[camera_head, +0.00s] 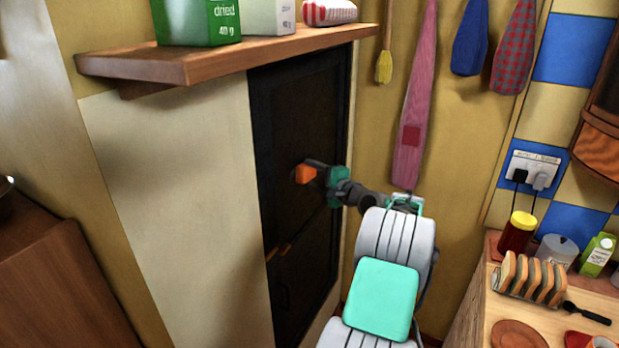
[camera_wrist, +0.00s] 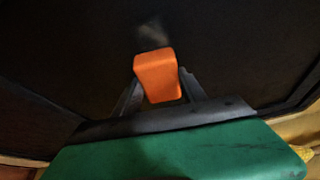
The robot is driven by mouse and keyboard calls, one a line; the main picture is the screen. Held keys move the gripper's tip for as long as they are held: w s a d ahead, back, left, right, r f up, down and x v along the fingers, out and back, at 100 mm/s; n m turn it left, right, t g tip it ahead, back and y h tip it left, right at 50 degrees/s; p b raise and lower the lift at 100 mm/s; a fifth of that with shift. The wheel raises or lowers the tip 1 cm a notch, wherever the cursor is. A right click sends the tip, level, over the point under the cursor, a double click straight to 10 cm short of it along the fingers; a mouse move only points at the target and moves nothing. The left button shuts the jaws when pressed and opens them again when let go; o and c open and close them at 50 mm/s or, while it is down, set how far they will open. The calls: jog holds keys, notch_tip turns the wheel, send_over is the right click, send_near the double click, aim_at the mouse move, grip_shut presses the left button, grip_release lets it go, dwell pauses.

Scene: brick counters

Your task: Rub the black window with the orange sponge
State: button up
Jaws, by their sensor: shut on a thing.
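The black window (camera_head: 295,110) is a tall dark panel set in a cream wall, below a wooden shelf. My gripper (camera_head: 312,173) reaches in front of it from the right, at about mid-height. It is shut on the orange sponge (camera_head: 303,175), which sits at the fingertips and points at the panel. In the wrist view the sponge (camera_wrist: 158,76) is between the two fingers, with the dark panel (camera_wrist: 70,50) filling the background. A faint grey smudge shows just beyond the sponge. I cannot tell whether the sponge touches the panel.
The wooden shelf (camera_head: 210,58) with boxes juts out above the panel. Cloths and a pink ironing-board shape (camera_head: 415,110) hang on the wall to the right. A counter (camera_head: 485,300) with a toast rack and jars stands at the lower right.

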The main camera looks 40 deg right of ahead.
jog(key=shift+s+a, duration=0.35)
jog(key=shift+a, duration=0.7)
jog(key=shift+s+a, duration=0.3)
jog(key=shift+a, duration=0.7)
jog(key=shift+s+a, duration=0.35)
jog(key=shift+a, duration=0.7)
jog(key=shift+s+a, duration=0.3)
jog(key=shift+a, duration=0.35)
jog(key=shift+s+a, duration=0.25)
jog(key=shift+a, duration=0.45)
jog(key=shift+s+a, duration=0.3)
jog(key=shift+a, duration=0.35)
jog(key=shift+s+d, duration=0.1)
jog(key=shift+d, duration=0.05)
jog(key=shift+s+d, duration=0.15)
jog(key=shift+s, duration=0.2)
jog(key=shift+s+d, duration=0.25)
jog(key=shift+s, duration=0.55)
jog(key=shift+s+d, duration=0.3)
jog(key=shift+s, duration=0.5)
jog(key=shift+s+d, duration=0.25)
jog(key=shift+s, duration=0.55)
jog(key=s, duration=0.1)
jog(key=s+d, duration=0.1)
jog(key=shift+s, duration=0.4)
